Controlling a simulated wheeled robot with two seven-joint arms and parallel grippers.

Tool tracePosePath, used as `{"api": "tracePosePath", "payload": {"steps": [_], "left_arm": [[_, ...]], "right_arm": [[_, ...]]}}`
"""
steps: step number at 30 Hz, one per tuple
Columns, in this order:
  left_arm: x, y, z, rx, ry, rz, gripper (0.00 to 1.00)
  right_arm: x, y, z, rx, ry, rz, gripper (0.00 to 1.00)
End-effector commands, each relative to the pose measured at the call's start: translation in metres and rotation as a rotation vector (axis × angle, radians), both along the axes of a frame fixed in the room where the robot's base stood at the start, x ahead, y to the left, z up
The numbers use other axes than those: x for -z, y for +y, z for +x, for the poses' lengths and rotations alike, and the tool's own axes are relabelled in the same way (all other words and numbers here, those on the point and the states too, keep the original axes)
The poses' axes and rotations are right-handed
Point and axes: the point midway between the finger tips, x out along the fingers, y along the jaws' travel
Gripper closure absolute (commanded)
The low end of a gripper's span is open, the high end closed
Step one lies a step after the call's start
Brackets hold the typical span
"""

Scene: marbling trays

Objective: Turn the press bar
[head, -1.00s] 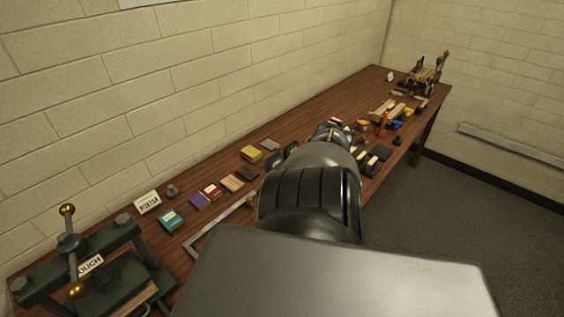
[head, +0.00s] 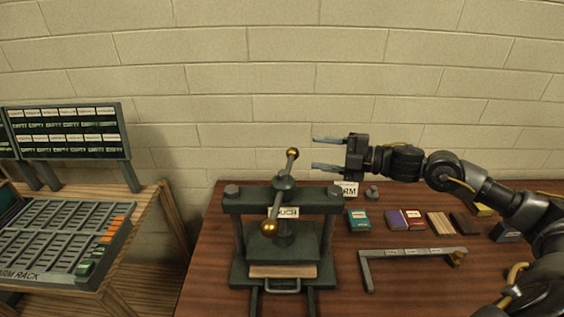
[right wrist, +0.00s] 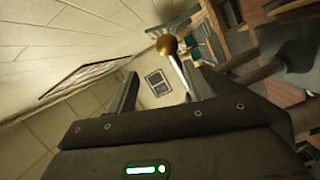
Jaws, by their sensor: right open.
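The press (head: 284,240) stands on the brown table, a dark frame with a wooden board under its plate. Its press bar (head: 280,192) is a grey rod with a gold ball at each end. The upper ball (head: 292,153) points away toward the wall and the lower ball (head: 268,228) toward me. My right gripper (head: 326,153) is open and empty, its fingers pointing left, just right of the upper ball and apart from it in the head view. In the right wrist view a gold ball (right wrist: 166,45) and its rod show beyond the open fingers. My left gripper is not in view.
A grey angled bracket (head: 412,255) lies right of the press, with several small books and blocks behind it. A white sign (head: 346,188) stands near the wall. At left is a rack (head: 60,235) under an upright label panel (head: 68,131).

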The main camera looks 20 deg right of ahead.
Motion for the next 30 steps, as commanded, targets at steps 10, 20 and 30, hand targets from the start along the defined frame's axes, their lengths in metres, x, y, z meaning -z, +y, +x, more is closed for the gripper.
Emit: {"api": "tracePosePath", "payload": {"steps": [10,20,30], "left_arm": [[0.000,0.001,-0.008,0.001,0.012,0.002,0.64],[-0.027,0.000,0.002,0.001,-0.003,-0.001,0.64],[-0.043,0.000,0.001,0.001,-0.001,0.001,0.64]], "right_arm": [[0.012,-0.011,-0.003,0.056,0.031,-0.023,0.48],[0.013,0.027,0.037,0.049,0.028,-0.018,0.48],[0.023,0.057,0.070,0.050,0.032,-0.022,0.48]]}}
